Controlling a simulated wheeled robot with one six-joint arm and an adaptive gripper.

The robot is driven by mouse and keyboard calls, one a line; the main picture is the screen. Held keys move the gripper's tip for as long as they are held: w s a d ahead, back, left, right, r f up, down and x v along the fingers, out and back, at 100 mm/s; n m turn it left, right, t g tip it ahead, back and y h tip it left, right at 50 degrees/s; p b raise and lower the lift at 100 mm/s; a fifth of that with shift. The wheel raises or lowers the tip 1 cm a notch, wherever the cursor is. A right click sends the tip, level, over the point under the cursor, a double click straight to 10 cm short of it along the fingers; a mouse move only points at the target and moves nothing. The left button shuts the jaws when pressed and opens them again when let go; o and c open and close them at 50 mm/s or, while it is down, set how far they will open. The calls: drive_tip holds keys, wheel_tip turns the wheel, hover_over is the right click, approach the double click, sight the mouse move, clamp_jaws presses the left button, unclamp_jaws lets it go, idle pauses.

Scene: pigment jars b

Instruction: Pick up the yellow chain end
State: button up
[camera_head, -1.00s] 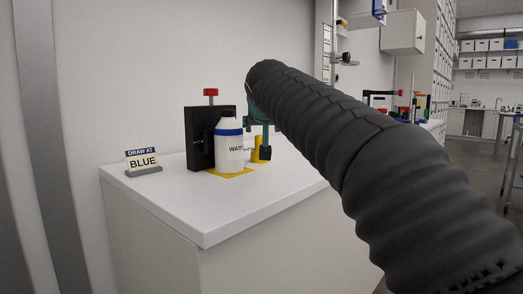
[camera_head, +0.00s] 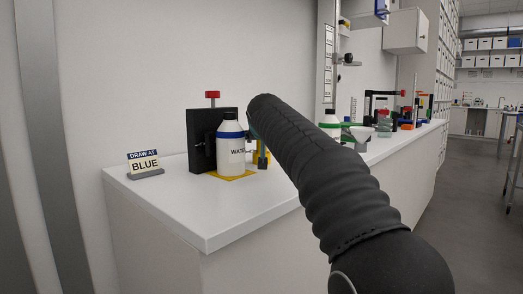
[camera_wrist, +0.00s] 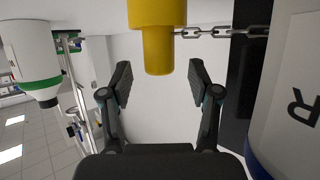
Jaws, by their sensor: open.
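The yellow chain end (camera_wrist: 152,42) is a yellow cylinder with a narrower tip, at the top middle of the wrist view. A grey metal chain (camera_wrist: 218,32) runs from it to the right, toward a black block (camera_wrist: 244,62). My gripper (camera_wrist: 158,80) is open, its two dark fingers apart, one toward each side of the yellow end and not visibly touching it. In the head view the yellow end (camera_head: 255,158) shows only partly, right of the white bottle. My gripper (camera_head: 262,156) is there too, mostly hidden behind my arm.
The white bottle with a blue band (camera_head: 231,150) stands on a yellow mat (camera_head: 232,177) before the black block (camera_head: 200,138). A "DRAW AT BLUE" sign (camera_head: 145,163) stands left. A green-banded bottle (camera_head: 330,124) and other lab items stand farther right. The counter's front is clear.

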drive_tip(key=shift+x, duration=1.2)
clamp_jaws()
drive_tip(key=shift+r, duration=0.15)
